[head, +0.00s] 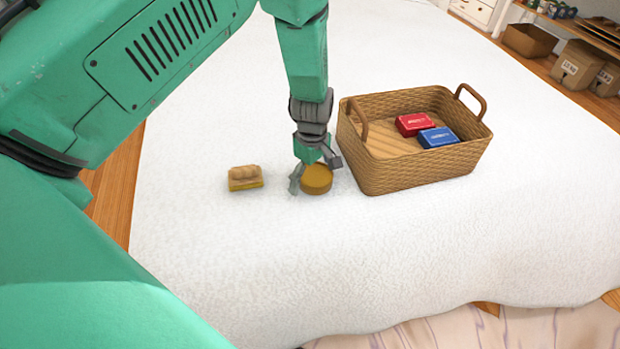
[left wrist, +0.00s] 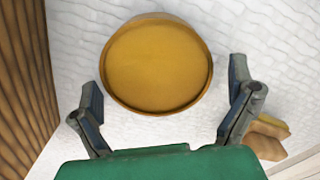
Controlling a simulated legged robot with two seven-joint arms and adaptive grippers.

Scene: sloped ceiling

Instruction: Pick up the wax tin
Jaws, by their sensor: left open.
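The wax tin (head: 317,180) is a round, mustard-yellow tin lying flat on the white bed cover. In the left wrist view the wax tin (left wrist: 156,64) shows its round lid just beyond my fingertips. My left gripper (head: 312,176) points down at the tin, with its fingers open. In the left wrist view the fingers of my left gripper (left wrist: 165,98) stand apart, one toward each side of the tin, and nothing is held. Part of the tin's far edge is hidden by the gripper in the head view. My right gripper is not in view.
A wicker basket (head: 428,177) stands close right of the tin, holding a red box (head: 415,124) and a blue box (head: 438,138). A wooden brush (head: 245,178) lies to the left. The white bed cover (head: 400,240) is clear in front.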

